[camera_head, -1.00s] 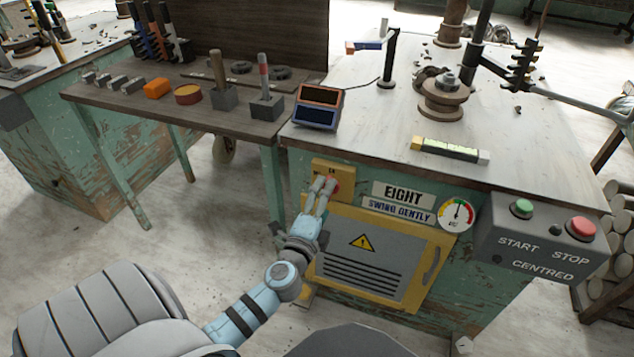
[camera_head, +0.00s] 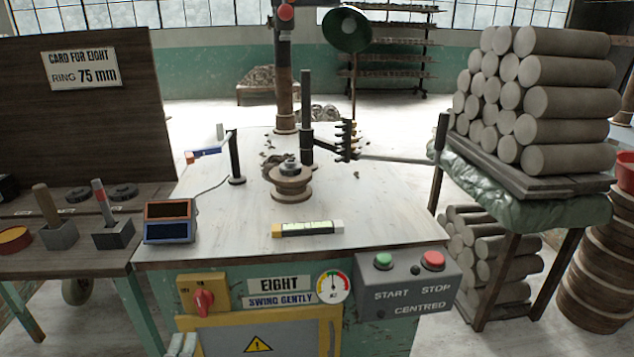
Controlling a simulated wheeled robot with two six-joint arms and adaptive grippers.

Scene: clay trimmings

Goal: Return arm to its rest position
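The rest of that arm is out of frame, and I cannot tell how far apart the fingers are. They are below and left of the red knob (camera_head: 203,301) on its yellow plate (camera_head: 202,282), apart from the knob. They are at the left side of the yellow-framed panel (camera_head: 257,344) with the warning triangle. My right gripper is not in view.
The workbench (camera_head: 230,245) carries a two-window display box (camera_head: 169,222), a level (camera_head: 308,229) and a flanged wheel (camera_head: 290,185). A grey START/STOP box (camera_head: 405,285) juts from its front right. A side table (camera_head: 85,255) is at left, stacked clay cylinders (camera_head: 545,72) at right.

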